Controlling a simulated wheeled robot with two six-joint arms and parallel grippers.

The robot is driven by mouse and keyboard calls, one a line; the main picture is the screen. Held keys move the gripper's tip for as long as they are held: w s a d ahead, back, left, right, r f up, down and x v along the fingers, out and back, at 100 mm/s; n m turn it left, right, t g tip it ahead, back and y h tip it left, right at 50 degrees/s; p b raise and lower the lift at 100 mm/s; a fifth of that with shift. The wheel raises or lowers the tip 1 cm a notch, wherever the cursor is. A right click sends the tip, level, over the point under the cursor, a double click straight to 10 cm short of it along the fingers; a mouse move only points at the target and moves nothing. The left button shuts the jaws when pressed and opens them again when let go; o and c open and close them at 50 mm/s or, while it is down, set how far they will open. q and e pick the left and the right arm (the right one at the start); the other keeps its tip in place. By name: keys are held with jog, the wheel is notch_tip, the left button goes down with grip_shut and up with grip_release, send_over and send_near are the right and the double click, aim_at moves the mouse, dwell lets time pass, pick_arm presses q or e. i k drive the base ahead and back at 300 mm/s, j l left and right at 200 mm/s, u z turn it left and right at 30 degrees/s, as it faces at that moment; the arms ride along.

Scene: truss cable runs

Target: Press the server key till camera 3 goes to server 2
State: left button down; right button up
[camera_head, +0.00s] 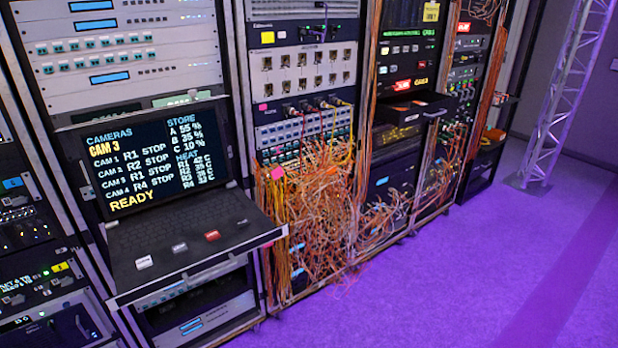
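A console screen (150,155) in the left rack shows "CAMERAS" and, in yellow, "CAM 3" and "READY". Below, a dark keyboard tray (130,240) sticks out. On its front part are a pale key (144,262), a second pale key (180,248) and a red key (212,235). Their labels are too small to read. Neither gripper is in view.
Racks stand side by side. A thick tangle of orange cables (325,195) hangs from the rack right of the console and spills near the floor. A dark drawer (415,108) juts out further right. The purple floor (450,280) is clear up to a truss tower (565,90).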

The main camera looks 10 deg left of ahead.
aim_at(176, 249)
jog(key=u, duration=1.3)
